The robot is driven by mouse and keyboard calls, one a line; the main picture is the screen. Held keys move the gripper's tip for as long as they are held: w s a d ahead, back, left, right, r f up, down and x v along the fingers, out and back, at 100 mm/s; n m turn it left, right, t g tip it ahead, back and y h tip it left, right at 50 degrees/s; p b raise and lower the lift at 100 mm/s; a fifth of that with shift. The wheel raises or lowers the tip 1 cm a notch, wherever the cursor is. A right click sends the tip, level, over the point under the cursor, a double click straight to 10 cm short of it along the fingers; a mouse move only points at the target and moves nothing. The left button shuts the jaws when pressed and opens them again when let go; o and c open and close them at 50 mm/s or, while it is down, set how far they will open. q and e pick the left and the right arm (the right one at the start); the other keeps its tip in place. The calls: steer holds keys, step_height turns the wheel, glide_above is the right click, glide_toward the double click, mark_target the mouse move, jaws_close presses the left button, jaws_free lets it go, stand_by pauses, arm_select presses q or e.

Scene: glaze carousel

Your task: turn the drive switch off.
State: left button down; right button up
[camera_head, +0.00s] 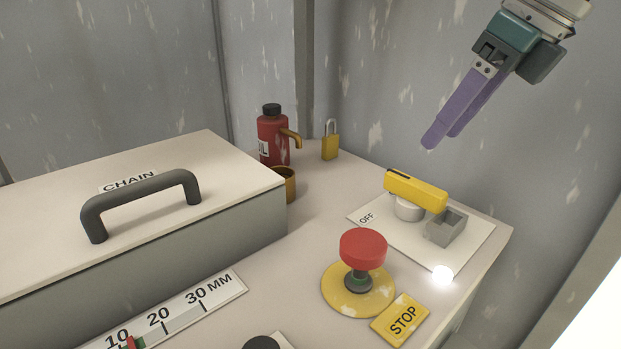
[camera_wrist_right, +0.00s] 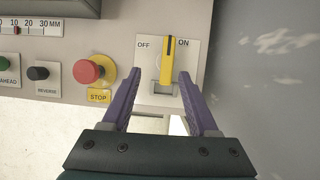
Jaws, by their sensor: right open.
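The drive switch has a yellow handle (camera_head: 416,191) on a round pale hub, set on a white plate (camera_head: 481,241) at the right of the bench top. In the right wrist view the handle (camera_wrist_right: 168,62) stands upright in the picture, its black-striped end near the ON label and apart from the OFF label. A grey open-topped block (camera_head: 446,228) sits beside the handle. My right gripper (camera_head: 442,138) is open and empty, above and apart from the handle. In the right wrist view its fingers (camera_wrist_right: 158,78) spread either side of the handle's lower end. My left gripper is not in view.
A CHAIN cover (camera_head: 225,171) with a dark handle fills the left. A red oil bottle (camera_head: 272,138) and brass padlock (camera_head: 330,142) stand behind. A grey wall rises at right.

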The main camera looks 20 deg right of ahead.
mark_target(417, 182)
steer(key=shift+w+d+f+h, duration=0.1)
steer(key=shift+d+f+h, duration=0.2)
steer(key=shift+d+f, duration=0.4)
steer(key=b+x, duration=0.1)
steer(key=x, duration=0.8)
steer(key=shift+f, duration=0.1)
steer(key=shift+c, duration=0.2)
jaws_close()
